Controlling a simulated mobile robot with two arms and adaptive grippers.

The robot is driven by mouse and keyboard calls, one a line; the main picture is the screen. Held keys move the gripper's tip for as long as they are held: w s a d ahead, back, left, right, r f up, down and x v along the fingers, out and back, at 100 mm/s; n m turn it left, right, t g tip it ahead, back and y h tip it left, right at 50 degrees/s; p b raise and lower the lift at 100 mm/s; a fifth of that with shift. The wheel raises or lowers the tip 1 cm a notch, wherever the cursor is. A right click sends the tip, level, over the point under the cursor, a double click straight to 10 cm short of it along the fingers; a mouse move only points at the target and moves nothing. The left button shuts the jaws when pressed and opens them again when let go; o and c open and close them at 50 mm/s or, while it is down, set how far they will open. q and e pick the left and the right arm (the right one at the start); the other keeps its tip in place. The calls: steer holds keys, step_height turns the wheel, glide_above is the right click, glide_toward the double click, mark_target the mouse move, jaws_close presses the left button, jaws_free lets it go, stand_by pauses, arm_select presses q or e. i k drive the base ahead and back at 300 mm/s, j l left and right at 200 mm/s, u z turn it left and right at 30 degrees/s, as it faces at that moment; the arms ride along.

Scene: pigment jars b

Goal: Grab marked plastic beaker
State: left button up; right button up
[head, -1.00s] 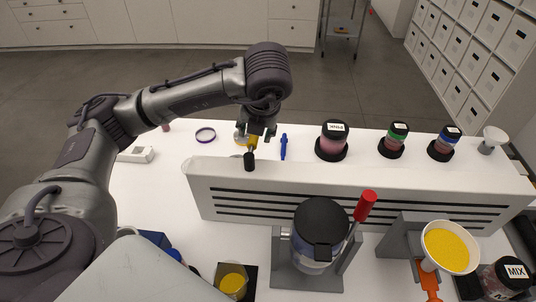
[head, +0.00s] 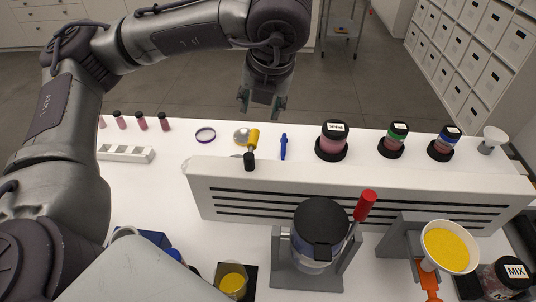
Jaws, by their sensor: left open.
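A clear vessel with a dark top and a white label reading MIX (head: 515,270) stands at the lower right, partly cut off by the frame edge. It is the vessel that best fits a marked beaker, though I cannot tell its material. My left gripper (head: 263,108) points down above the back of the white table, with its fingers apart and nothing between them. It is far to the left of the MIX vessel. My right gripper is not in view.
A white slotted housing (head: 350,190) runs across the table. Before it stand a dark-lidded jar (head: 320,222) in a grey stand with a red-handled lever (head: 365,205), and a funnel of yellow powder (head: 447,247). Behind it stand labelled jars (head: 333,140) and a yellow-handled tool (head: 252,142).

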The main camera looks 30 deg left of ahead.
mark_target(230, 276)
steer(key=k+l, duration=0.2)
steer(key=l, duration=0.2)
steer(key=k+l, duration=0.45)
steer(key=l, duration=0.3)
steer(key=k+l, duration=0.2)
steer(key=l, duration=0.15)
steer(key=k+l, duration=0.25)
steer(key=l, duration=0.15)
steer(key=k+l, duration=0.2)
steer(key=l, duration=0.15)
